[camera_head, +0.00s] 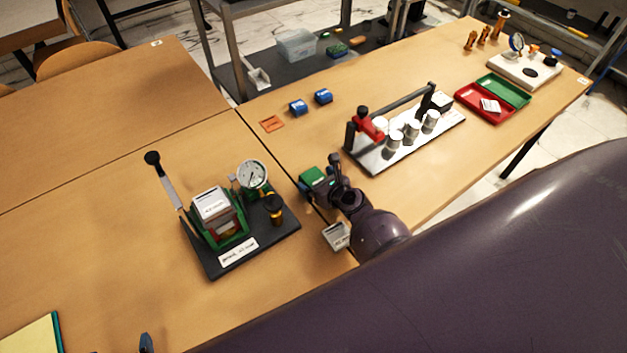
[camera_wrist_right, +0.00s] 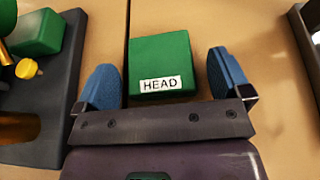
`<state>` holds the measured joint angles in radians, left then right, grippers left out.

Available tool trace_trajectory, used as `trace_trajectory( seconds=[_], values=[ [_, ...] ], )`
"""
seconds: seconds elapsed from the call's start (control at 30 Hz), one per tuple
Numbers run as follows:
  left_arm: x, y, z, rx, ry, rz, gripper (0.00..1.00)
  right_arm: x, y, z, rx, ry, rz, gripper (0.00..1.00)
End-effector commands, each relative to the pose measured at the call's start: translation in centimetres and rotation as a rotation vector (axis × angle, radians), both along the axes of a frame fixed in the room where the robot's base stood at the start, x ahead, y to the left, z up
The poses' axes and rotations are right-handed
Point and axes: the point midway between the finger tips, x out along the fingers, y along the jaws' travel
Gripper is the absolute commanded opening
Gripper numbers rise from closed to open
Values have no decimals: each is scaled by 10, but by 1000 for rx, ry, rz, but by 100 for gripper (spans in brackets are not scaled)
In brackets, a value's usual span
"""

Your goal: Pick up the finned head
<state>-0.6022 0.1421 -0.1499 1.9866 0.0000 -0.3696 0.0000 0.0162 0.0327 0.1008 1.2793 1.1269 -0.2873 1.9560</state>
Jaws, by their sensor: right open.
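The finned head appears as a green block labelled HEAD (camera_wrist_right: 160,58) in the right wrist view; no fins can be made out. In the head view it is the small green block (camera_head: 312,176) on the table, right of the gauge rig. My right gripper (camera_head: 322,174) is open there. In the right wrist view its blue fingertips (camera_wrist_right: 166,78) stand to the left and right of the block, with a gap on each side. At the bottom left of the head view a small dark blue tip (camera_head: 146,343) seems to be my left gripper, mostly cut off.
The black-based gauge rig (camera_head: 253,248) with its lever and dial stands close left of my right gripper. A small labelled box (camera_head: 337,236) is beside my wrist. A rack with silver cylinders (camera_head: 412,130) stands to the right.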

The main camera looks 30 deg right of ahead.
Motion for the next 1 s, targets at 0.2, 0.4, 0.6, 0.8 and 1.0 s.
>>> trace_trajectory(
  seconds=[0.2,0.4,0.6,0.8,1.0],
  values=[
    [3,-1,3,0,-9,-2,95,3,0,-1,0,0,-1,96],
    [4,-1,4,0,-11,-2,95,3,0,-1,0,0,-1,76],
    [4,-1,4,0,-12,-2,95,3,0,-1,0,0,-1,45],
    [2,0,2,1,-8,-1,95,3,0,-1,0,-1,-1,36],
    [-1,0,3,0,0,0,95,4,1,4,0,-2,-1,36]
  ],
)
